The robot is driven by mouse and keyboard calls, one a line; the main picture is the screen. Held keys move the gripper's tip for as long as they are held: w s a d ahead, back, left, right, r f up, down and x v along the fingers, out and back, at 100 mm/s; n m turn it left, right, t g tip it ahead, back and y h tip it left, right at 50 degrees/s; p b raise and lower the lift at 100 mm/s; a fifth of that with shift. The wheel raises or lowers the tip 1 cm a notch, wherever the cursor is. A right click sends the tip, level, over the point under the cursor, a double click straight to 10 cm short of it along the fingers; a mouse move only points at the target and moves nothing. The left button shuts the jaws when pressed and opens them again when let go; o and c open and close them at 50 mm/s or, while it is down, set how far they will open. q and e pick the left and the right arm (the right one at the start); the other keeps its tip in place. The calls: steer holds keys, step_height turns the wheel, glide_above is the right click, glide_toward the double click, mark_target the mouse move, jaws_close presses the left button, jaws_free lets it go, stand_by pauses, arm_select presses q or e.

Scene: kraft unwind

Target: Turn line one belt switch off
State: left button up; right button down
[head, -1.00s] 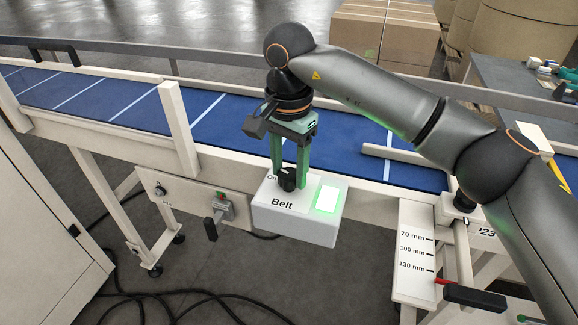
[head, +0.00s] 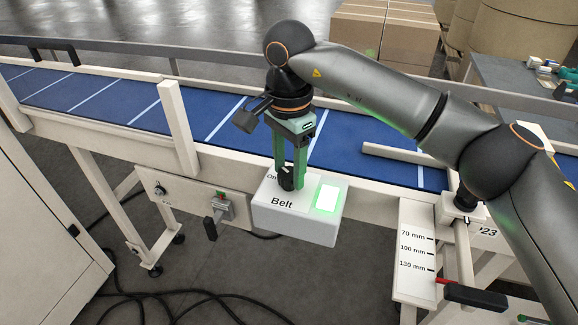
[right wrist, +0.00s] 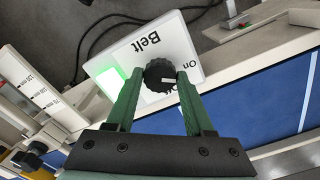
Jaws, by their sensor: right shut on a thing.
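The belt switch is a black ribbed knob (right wrist: 159,75) on a white box (head: 290,222) marked "Belt", fixed to the front of the conveyor. A lamp (head: 327,198) on the box is lit green; it also shows in the right wrist view (right wrist: 112,88). My right gripper (head: 288,183) points down onto the box, its green fingers shut on the knob from two sides. "On" is readable beside the knob; the "Off" label is partly hidden by a finger in the right wrist view. My left gripper is out of view.
The blue conveyor belt (head: 180,112) with white stripes runs behind the box. A panel with a lever switch (head: 216,208) sits left of the box. A millimetre scale plate (head: 412,255) and a black handle (head: 475,297) are at the right. Cables lie on the floor.

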mark_target(289, 173)
steer(key=m, duration=0.5)
steer(key=shift+m+b, duration=0.3)
steer(key=m, duration=0.5)
steer(key=shift+m+b, duration=0.3)
steer(key=shift+b, duration=0.05)
steer(key=shift+c, duration=1.4)
jaws_free()
steer(key=shift+r, duration=0.15)
step_height(289, 173, up, 12)
steer(key=shift+r, duration=0.15)
